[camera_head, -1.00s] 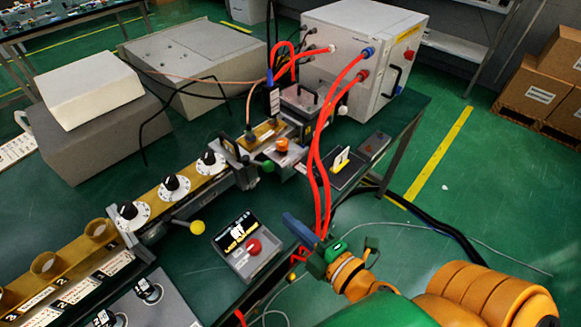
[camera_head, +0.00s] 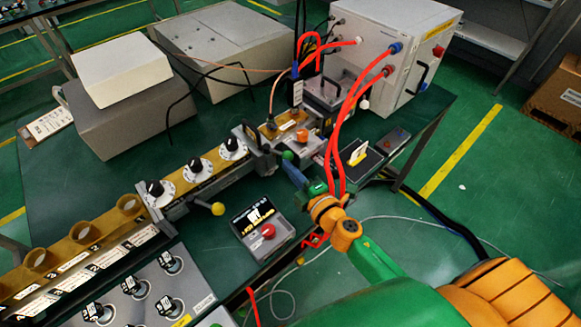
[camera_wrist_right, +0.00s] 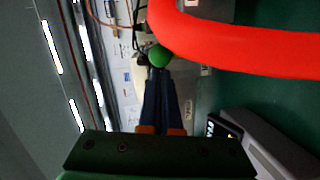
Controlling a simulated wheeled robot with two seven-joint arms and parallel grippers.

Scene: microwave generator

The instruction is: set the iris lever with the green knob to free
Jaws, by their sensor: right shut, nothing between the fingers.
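The green knob (camera_head: 288,155) of the iris lever shows beside the waveguide, in front of the orange knob (camera_head: 302,135). The lever's arm is mostly hidden, and I cannot read its setting. My right gripper (camera_head: 283,163) has its blue fingers shut and empty, with the tips close to the green knob. In the right wrist view, the green knob (camera_wrist_right: 160,55) sits just beyond the shut fingertips (camera_wrist_right: 158,72). Whether they touch it I cannot tell. My left gripper is not in view.
Red hoses (camera_head: 340,130) run down from the white cabinet (camera_head: 385,45), close to my right gripper. A lever with a yellow knob (camera_head: 217,209) and a grey box with a red button (camera_head: 268,230) lie to the left. The waveguide bench (camera_head: 85,245) extends left.

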